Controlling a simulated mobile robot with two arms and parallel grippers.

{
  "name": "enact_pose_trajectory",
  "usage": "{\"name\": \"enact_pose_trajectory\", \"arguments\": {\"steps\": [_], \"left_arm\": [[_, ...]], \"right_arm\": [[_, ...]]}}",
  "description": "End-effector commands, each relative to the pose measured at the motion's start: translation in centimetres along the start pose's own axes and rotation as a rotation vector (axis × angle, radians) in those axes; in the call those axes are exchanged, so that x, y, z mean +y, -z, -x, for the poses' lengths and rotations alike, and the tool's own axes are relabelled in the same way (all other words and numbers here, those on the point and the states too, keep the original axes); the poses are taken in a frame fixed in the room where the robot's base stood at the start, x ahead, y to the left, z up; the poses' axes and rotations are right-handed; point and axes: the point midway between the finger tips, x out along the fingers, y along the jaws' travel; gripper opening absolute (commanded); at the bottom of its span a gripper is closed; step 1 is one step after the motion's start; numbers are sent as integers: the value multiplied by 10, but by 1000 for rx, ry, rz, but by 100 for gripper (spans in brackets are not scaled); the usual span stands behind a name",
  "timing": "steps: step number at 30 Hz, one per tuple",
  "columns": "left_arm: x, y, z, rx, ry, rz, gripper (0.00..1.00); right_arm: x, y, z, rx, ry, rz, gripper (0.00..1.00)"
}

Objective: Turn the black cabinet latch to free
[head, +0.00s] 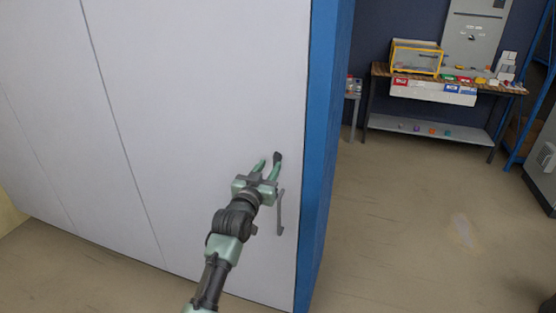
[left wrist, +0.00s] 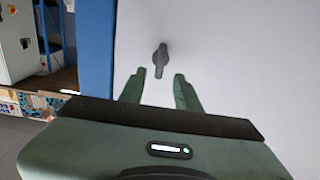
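The black cabinet latch (head: 278,157) is a small dark knob on the white cabinet door (head: 200,90), near the door's right edge. In the left wrist view the latch (left wrist: 160,60) points down the picture, and its lower tip lies near the gap between the fingertips. My left gripper (head: 269,165) is open, with its two green fingers pointing at the latch. The fingers (left wrist: 157,82) stand apart on either side of the latch's line in the left wrist view. Contact with the latch does not show. My right gripper is not in view.
A grey bar handle (head: 281,212) is on the door just below the latch, close to my left gripper. The cabinet's blue side (head: 328,120) is at the right. A workbench (head: 445,82) with bins stands beyond. The floor between is clear.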

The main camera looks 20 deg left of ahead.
Motion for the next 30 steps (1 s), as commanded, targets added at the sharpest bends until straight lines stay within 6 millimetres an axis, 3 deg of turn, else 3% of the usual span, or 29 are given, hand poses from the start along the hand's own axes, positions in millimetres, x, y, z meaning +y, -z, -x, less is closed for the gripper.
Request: {"name": "enact_pose_trajectory", "arguments": {"steps": [9,21,24,25,30], "left_arm": [[0,0,-39,-3,-1,-1,33],[0,-1,-46,-1,0,-1,33],[0,-1,-45,-1,0,-1,5],[0,-1,-45,-1,0,-1,0],[0,-1,-45,-2,0,0,0]], "right_arm": [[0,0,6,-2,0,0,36],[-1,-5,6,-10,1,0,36],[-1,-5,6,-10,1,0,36],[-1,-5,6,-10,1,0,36],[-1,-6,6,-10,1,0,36]]}}
